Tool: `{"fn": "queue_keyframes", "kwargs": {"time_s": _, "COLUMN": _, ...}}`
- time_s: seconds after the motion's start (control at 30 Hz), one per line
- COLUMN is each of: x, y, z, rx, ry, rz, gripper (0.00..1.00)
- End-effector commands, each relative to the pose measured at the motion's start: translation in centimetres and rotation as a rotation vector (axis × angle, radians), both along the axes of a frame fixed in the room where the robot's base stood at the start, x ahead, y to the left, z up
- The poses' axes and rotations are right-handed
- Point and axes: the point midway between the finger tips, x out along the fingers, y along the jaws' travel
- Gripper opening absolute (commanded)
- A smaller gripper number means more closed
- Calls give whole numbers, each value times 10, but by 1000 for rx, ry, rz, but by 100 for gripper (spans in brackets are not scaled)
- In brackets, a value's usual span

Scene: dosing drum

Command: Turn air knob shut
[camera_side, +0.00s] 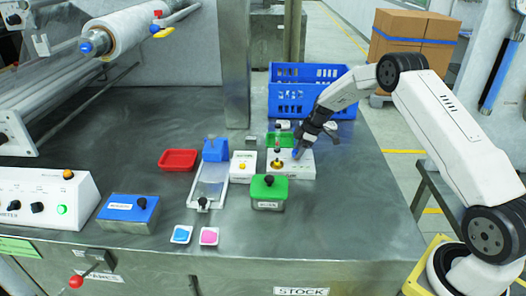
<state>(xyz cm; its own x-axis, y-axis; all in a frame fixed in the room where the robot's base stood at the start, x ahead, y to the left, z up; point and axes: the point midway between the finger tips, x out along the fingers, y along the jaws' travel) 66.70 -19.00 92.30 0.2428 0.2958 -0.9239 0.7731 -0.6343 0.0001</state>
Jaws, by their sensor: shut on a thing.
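A white unit (302,171) with a green patch and a small brass-coloured part (277,164) stands on the metal table, right of the middle. My gripper (298,152) reaches down to this unit from the upper right. It is shut at a small blue knob on the unit, which I take to be the air knob. The dark fingers hide most of the knob, and its turn angle cannot be told.
A blue crate (300,77) stands behind my gripper. A green-lidded box (269,187) is just in front of the unit. A white box with a yellow button (243,166), a blue-ended slide (210,185) and a red tray (178,160) are to the left. The front right table is clear.

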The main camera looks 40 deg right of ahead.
Motion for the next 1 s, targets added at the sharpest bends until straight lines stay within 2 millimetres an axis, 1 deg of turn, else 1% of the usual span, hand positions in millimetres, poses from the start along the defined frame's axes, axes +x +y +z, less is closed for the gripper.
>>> {"fn": "queue_keyframes", "kwargs": {"time_s": 0.27, "x": 0, "y": 0, "z": 0, "rx": 0, "ry": 0, "rz": -25, "gripper": 0}}
{"fn": "queue_keyframes", "kwargs": {"time_s": 0.47, "x": -1, "y": 0, "z": 0, "rx": -1, "ry": -1, "rz": -97, "gripper": 0}}
{"fn": "queue_keyframes", "kwargs": {"time_s": 0.67, "x": -2, "y": 2, "z": 1, "rx": 0, "ry": 0, "rz": -227, "gripper": 0}}
{"fn": "queue_keyframes", "kwargs": {"time_s": 1.0, "x": -3, "y": 3, "z": 0, "rx": 1, "ry": 1, "rz": -512, "gripper": 0}}
